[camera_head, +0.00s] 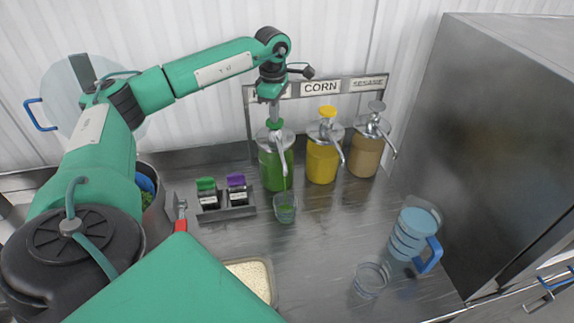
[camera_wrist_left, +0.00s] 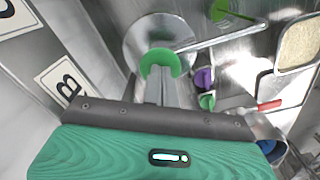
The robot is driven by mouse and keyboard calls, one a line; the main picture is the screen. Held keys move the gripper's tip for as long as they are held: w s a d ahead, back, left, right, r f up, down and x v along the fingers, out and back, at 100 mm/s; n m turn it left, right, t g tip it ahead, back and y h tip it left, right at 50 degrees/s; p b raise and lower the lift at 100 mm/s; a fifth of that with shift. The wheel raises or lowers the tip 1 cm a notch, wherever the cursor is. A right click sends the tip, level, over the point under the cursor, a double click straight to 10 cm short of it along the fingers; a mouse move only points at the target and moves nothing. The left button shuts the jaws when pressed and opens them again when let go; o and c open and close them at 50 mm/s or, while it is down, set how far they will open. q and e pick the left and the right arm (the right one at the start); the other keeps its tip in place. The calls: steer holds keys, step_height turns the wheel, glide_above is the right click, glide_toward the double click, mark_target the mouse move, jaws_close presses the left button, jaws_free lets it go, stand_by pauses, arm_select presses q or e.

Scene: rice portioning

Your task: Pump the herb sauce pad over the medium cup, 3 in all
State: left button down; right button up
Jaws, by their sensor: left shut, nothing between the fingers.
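The herb sauce dispenser (camera_head: 275,168) is a green-filled jar with a metal pump and a green pad (camera_head: 274,125). My left gripper (camera_head: 274,112) points straight down with shut fingers at the top of that pad. They seem to touch it; how far it is pressed I cannot tell. In the left wrist view the green pad (camera_wrist_left: 160,61) lies right at the tips of my left gripper (camera_wrist_left: 160,78). A clear cup (camera_head: 285,209) stands under the spout with green sauce in it, and a thin green streak seems to hang below the spout. My right gripper is out of view.
The corn dispenser (camera_head: 322,163) and sesame dispenser (camera_head: 365,155) stand just right. Two small containers with green and purple tops sit in a dark holder (camera_head: 238,212). A rice tray (camera_head: 268,264), blue pitcher (camera_head: 408,238) and another clear cup (camera_head: 370,280) stand nearer.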

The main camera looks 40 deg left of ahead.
arm_select(q)
steer(key=shift+f, duration=0.2)
steer(key=shift+r+p, duration=0.5)
steer(key=shift+r, duration=0.15)
steer(key=shift+r+p, duration=0.75)
steer(key=shift+r, duration=0.5)
steer(key=shift+f, duration=0.15)
steer(key=shift+f+b, duration=1.2)
steer(key=shift+f, duration=0.6)
steer(key=shift+r+p, duration=1.2)
steer(key=shift+r, duration=0.75)
